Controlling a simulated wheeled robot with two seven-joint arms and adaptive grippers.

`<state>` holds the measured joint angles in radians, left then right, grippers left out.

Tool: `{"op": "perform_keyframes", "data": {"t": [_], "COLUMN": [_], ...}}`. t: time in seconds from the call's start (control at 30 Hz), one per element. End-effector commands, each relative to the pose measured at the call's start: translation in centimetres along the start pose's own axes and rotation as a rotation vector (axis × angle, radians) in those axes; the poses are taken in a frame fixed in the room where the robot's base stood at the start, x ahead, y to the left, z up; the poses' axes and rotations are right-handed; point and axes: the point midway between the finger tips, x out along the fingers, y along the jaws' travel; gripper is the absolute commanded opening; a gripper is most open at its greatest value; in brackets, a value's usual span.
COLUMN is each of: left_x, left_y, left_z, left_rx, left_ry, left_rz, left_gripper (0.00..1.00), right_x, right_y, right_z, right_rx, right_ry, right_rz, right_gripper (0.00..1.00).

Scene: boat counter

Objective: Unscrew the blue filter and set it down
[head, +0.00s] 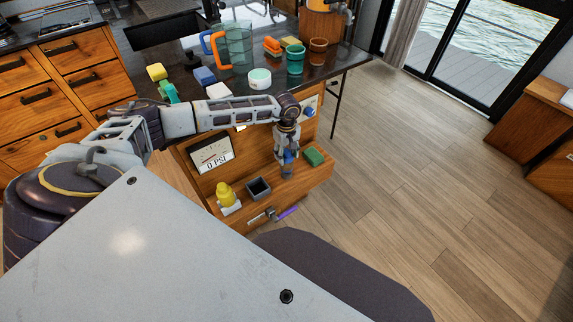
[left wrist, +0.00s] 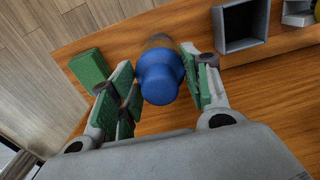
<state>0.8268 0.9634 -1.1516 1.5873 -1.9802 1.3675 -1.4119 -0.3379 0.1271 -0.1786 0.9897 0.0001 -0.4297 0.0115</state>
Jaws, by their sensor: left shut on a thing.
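The blue filter (left wrist: 160,76) shows between the fingers of my left gripper (left wrist: 161,84) in the left wrist view, rounded and with a wider rim. A brownish part shows behind it; whether the two are joined I cannot tell. In the head view my left gripper (head: 287,165) points down over the wooden shelf, with a bit of blue (head: 289,156) at its fingers. It is shut on the blue filter. My right gripper is not in view.
On the shelf are a green block (head: 314,156), a grey open box (head: 258,188) and a yellow filter (head: 225,193). A gauge reading 0 PSI (head: 213,153) is on the panel. A purple-handled tool (head: 287,213) hangs at the front. The counter above holds several cups and blocks.

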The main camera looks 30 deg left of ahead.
Motion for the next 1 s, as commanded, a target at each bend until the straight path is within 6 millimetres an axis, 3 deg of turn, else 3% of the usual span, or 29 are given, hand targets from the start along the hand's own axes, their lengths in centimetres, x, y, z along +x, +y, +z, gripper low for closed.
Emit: {"op": "perform_keyframes", "data": {"t": [1.0], "left_x": [-2.6], "left_y": [0.0], "left_z": [0.0], "left_rx": [-0.001], "left_ry": [0.000], "left_rz": [0.001], "left_gripper": [0.32], "right_x": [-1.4], "right_y": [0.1], "right_z": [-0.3], "right_rx": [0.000], "right_ry": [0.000], "right_rz": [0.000], "right_gripper": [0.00]}}
